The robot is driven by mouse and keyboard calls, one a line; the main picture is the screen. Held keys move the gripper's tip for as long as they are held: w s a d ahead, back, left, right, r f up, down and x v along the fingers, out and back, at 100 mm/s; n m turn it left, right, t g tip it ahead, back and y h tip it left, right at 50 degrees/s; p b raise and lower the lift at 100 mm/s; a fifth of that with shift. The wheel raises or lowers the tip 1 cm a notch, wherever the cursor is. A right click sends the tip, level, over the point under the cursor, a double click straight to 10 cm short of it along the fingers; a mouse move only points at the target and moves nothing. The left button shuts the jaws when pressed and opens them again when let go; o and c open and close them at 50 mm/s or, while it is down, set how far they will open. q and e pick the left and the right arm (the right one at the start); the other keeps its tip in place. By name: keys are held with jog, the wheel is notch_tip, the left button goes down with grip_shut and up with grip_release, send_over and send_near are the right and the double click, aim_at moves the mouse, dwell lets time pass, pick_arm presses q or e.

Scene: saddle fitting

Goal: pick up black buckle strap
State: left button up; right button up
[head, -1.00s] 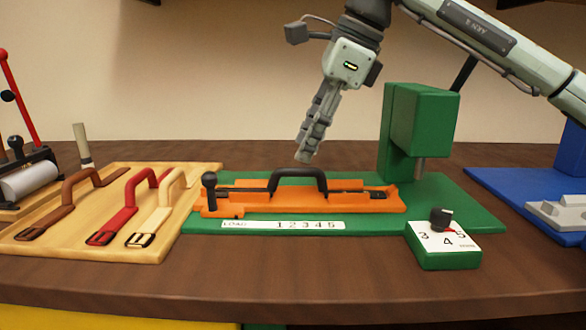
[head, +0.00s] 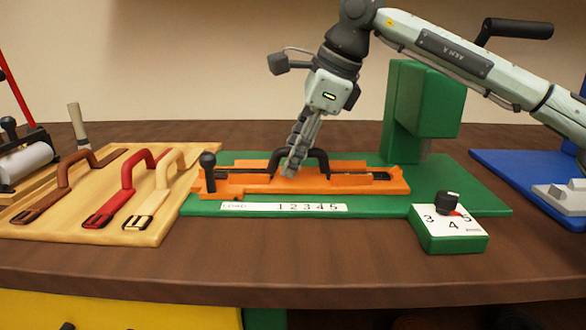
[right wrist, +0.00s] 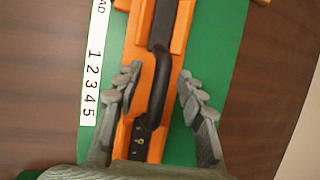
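The black buckle strap (head: 318,158) lies in the orange fixture (head: 240,184) on the green base, its handle arching upward. In the right wrist view the strap's handle (right wrist: 159,80) runs between the two fingers, with a punched end near the palm. My right gripper (head: 291,170) is in front of the handle in the head view. In the right wrist view my right gripper (right wrist: 158,82) is open, one finger on each side of the handle, with visible gaps. My left gripper is in neither view.
A wooden board (head: 85,228) with brown, red and cream straps lies to the left. A green press (head: 425,105) stands behind right, with a white-topped dial box (head: 450,230) in front. A blue base (head: 535,175) is at far right. The brown table front is clear.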

jog(key=shift+c, duration=0.6)
grip_shut()
jog(key=shift+r, duration=0.15)
